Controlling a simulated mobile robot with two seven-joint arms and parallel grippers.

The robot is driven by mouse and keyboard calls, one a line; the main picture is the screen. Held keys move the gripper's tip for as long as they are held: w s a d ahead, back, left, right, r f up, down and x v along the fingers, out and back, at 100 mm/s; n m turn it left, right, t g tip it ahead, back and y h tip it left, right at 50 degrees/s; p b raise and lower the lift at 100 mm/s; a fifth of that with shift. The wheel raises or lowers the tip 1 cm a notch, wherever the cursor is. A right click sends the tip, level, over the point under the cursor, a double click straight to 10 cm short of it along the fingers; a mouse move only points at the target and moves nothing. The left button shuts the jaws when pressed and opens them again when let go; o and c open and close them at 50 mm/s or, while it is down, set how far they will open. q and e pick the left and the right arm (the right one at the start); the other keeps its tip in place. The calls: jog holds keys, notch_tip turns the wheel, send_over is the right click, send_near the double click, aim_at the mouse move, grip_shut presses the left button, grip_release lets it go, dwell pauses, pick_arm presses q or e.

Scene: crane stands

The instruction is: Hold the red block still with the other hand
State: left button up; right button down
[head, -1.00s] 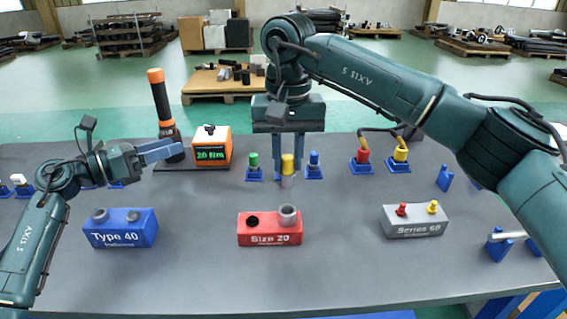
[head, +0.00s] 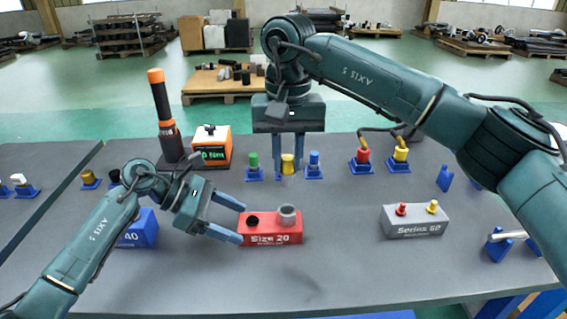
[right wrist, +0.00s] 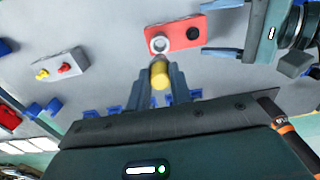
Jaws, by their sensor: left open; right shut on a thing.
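The red block (head: 270,237), marked "Size 20", lies on the table with a dark hole at left and a raised grey ring at right. It also shows in the right wrist view (right wrist: 185,40). My left gripper (head: 241,223) is open at the block's left end, its two fingers apart. The near finger overlaps the block's front left corner in the head view; I cannot tell whether it touches. My right gripper (head: 288,168) is shut on a yellow cylinder (right wrist: 160,75) behind the block. The cylinder's lower part is hard to make out.
A grey block (head: 414,229) stands to the right and a blue block (head: 146,230) to the left, partly hidden by my left arm. Green (head: 253,161) and blue (head: 314,160) pieces on stands flank my right gripper. The table in front of the red block is clear.

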aim_at(240, 223)
pick_arm(q)
jog(key=shift+x, duration=1.7)
jog(key=c, duration=1)
